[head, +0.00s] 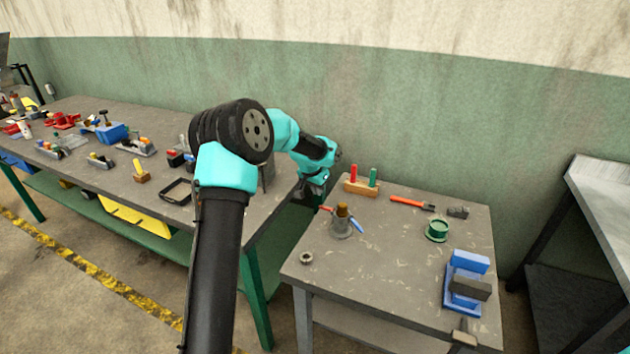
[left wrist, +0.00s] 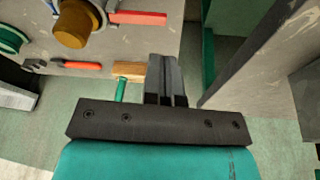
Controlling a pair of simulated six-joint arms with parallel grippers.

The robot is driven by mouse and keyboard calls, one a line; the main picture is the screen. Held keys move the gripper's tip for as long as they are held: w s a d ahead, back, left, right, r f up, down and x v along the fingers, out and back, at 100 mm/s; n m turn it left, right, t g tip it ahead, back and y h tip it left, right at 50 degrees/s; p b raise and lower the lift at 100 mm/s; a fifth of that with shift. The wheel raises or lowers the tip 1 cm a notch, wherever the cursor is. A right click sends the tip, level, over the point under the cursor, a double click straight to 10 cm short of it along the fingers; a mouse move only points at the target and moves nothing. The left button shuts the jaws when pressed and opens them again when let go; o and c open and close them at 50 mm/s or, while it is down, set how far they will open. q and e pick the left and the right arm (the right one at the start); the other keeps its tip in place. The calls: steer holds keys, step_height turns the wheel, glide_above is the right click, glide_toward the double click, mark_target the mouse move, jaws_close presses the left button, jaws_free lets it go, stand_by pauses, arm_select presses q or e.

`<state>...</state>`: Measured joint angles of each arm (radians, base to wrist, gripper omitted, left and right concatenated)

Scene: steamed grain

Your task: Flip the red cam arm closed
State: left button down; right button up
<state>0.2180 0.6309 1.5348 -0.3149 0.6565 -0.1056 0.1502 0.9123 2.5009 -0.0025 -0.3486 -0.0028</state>
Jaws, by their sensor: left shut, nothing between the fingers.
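The red cam arm (head: 326,209) sticks out to the left from a grey round fixture (head: 341,228) with a brown cylinder (head: 342,211) in its top, on the small table. In the left wrist view the red arm (left wrist: 137,18) points right from beside the brown cylinder (left wrist: 75,22). A blue arm (head: 357,227) sticks out on the fixture's other side. My left gripper (head: 312,189) is near the small table's back left corner, apart from the red arm. Its fingers (left wrist: 166,75) are shut and empty. My right gripper is not in view.
A wooden block with red and green pegs (head: 361,186) stands near the left gripper. An orange-handled tool (head: 410,203), a green spool (head: 437,229), blue blocks (head: 468,262) and a metal ring (head: 306,258) lie on the small table. A cluttered long workbench (head: 100,185) stands left.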

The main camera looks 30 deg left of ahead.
mark_target(320, 207)
arm_select(q)
steer(key=shift+s+d+x, duration=0.1)
steer(key=shift+s+x, duration=0.1)
steer(key=shift+x, duration=0.65)
steer(key=shift+s+d+x, duration=0.1)
steer(key=shift+s+x, duration=0.05)
steer(key=shift+x, duration=0.7)
steer(key=shift+s+x, duration=0.2)
steer(key=shift+x, duration=0.65)
